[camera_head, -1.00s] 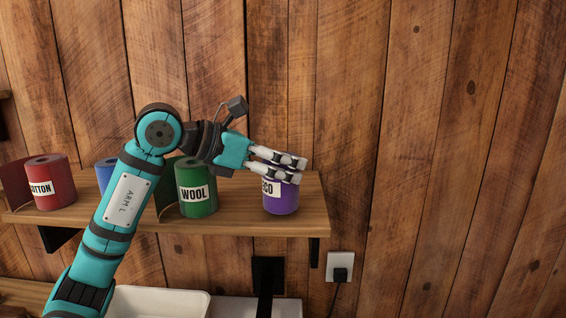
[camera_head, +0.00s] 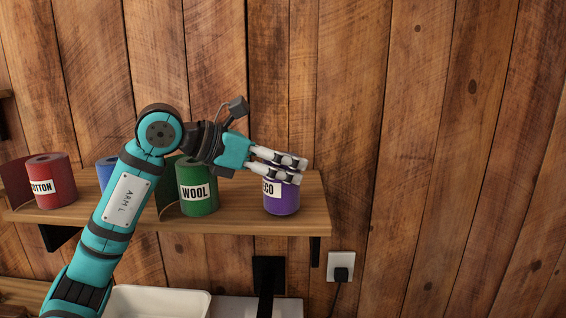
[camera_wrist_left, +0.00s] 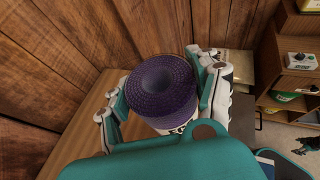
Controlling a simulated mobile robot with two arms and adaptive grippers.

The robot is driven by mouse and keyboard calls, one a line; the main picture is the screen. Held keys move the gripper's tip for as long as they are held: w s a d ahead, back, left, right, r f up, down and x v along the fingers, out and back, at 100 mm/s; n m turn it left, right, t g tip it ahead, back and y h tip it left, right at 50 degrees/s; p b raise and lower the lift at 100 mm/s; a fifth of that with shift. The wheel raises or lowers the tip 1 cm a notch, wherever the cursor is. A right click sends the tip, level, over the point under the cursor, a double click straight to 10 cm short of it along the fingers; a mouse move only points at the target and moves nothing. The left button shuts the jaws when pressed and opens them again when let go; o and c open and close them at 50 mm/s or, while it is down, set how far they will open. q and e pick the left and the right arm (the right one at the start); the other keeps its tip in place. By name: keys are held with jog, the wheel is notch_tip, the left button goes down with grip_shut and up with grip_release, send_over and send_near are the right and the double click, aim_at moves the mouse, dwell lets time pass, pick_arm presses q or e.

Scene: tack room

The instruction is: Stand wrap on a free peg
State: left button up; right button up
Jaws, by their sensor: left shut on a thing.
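A purple wrap roll (camera_head: 282,198) with a white label, of which "CO" is readable, stands upright at the right end of the wooden shelf. My left gripper (camera_head: 279,166) is shut on it near its top, with the fingers on either side. In the left wrist view the purple wrap roll (camera_wrist_left: 163,86) sits between the two fingers of my left gripper (camera_wrist_left: 168,108). No peg can be made out in these frames. My right gripper is not in view.
The wooden shelf (camera_head: 240,214) also holds a green WOOL roll (camera_head: 197,190), a red COTTON roll (camera_head: 52,182) and a partly hidden blue roll (camera_head: 105,170). A white tray (camera_head: 160,301) is below. A wall socket (camera_head: 340,266) is lower right.

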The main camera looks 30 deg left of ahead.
pick_arm(q)
jog(key=shift+f+b, duration=0.35)
jog(key=shift+f, duration=0.15)
jog(key=o, duration=1)
jog(key=b+v, duration=0.1)
jog(key=v, duration=1)
jog(key=shift+s+a, duration=0.1)
jog(key=shift+r, duration=0.1)
